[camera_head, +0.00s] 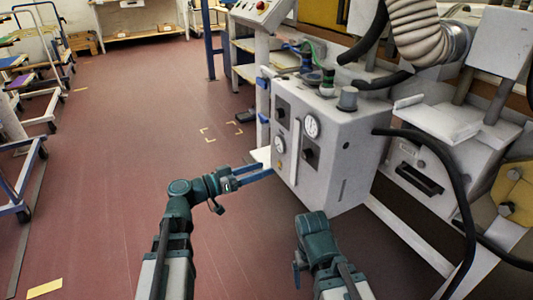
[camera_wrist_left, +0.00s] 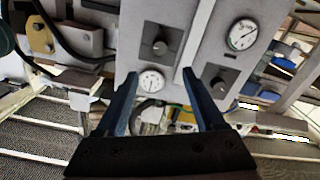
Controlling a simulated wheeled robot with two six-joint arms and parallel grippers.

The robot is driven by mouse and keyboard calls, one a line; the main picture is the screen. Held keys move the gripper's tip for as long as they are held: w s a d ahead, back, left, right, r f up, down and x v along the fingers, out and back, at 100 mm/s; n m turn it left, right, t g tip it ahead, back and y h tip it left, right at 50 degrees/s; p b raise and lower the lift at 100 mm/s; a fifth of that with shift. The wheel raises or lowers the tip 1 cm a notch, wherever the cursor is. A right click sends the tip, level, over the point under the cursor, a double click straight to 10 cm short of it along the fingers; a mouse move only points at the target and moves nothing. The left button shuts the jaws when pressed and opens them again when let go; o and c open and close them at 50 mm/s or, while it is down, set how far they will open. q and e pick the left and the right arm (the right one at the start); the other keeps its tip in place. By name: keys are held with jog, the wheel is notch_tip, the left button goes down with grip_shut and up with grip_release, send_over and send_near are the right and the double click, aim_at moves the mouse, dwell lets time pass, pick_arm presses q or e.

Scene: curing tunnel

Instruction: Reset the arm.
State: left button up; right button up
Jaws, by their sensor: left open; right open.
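My left arm reaches in from the lower left in the head view, bent at a teal elbow. My left gripper (camera_head: 266,173) points right, with its blue fingers close to the left side of a grey control box (camera_head: 347,150). In the left wrist view the two fingers of my left gripper (camera_wrist_left: 162,74) stand apart with nothing held between them. A round gauge (camera_wrist_left: 151,80) and a black knob (camera_wrist_left: 160,46) of the box's face show beyond them; I cannot tell whether a finger touches it. My right arm (camera_head: 318,240) stands below the box; its fingers are hidden.
The control box carries gauges (camera_head: 312,126), knobs and a vertical bar. A black hose (camera_head: 450,165) loops down at the right, and a ribbed duct (camera_head: 418,35) hangs above. Open red floor (camera_head: 110,150) lies to the left, with wheeled racks (camera_head: 22,185) along the far left.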

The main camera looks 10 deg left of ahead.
pick_arm(q)
jog(key=s+d+f+g+y+p, duration=0.3)
jog(key=s+d+f+g+y, duration=0.2)
jog(key=s+d+f+g, duration=0.45)
jog(key=s+a+f+n+g+y+p, duration=0.1)
jog(key=s+a+f+n+y+p, duration=0.25)
jog(key=s+f+y, duration=0.45)
notch_tip(320, 180, up, 40)
jog(key=s+y+p, duration=0.1)
jog(key=y+p, duration=0.1)
jog(key=p, duration=3.6)
jog(key=shift+a+y, duration=0.2)
jog(key=shift+y, duration=0.2)
